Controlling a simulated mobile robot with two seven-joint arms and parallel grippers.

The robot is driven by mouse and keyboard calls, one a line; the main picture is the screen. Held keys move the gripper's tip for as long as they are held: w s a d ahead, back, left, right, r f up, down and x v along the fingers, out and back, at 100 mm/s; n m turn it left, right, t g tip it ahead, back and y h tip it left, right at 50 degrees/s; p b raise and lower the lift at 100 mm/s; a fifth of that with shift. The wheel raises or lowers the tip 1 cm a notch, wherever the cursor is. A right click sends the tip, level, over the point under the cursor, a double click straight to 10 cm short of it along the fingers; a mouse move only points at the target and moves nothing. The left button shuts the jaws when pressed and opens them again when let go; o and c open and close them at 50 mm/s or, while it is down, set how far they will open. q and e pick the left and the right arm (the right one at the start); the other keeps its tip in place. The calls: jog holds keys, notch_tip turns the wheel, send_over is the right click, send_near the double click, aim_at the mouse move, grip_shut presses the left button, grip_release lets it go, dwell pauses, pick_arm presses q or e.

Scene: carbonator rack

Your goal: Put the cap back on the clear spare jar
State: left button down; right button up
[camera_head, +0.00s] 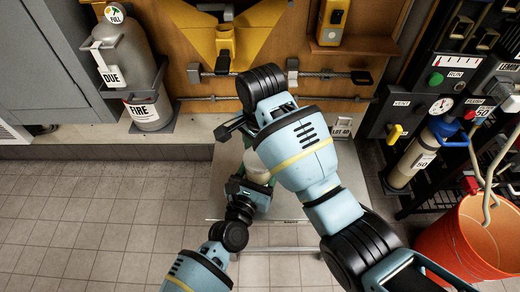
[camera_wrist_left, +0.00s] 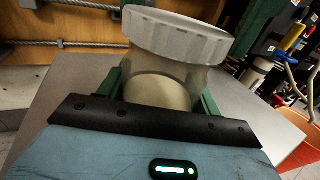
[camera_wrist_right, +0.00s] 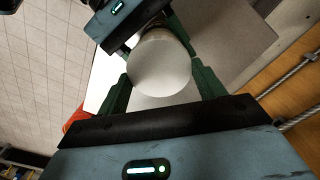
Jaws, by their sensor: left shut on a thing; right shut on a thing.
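The clear spare jar (camera_wrist_left: 160,90), with pale contents, is held between the green fingers of my left gripper (camera_wrist_left: 163,100). In the head view the jar (camera_head: 257,170) shows partly behind my right arm. The wide whitish ribbed cap (camera_wrist_left: 177,38) sits at the jar's mouth, looking slightly tilted in the left wrist view. In the right wrist view the cap's round top (camera_wrist_right: 159,66) lies between the green fingers of my right gripper (camera_wrist_right: 162,88), which is shut on it. Whether the cap is fully seated or threaded I cannot tell.
A grey bench top (camera_head: 205,190) lies under the grippers. A label reading LOT 40 (camera_head: 342,126) is behind. A gas cylinder (camera_head: 128,60) stands at left; an orange bucket (camera_head: 455,240) and a panel with valves (camera_head: 395,115) stand at right.

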jog(key=shift+m, duration=0.6)
jog(key=o, duration=0.9)
jog(key=shift+c, duration=0.2)
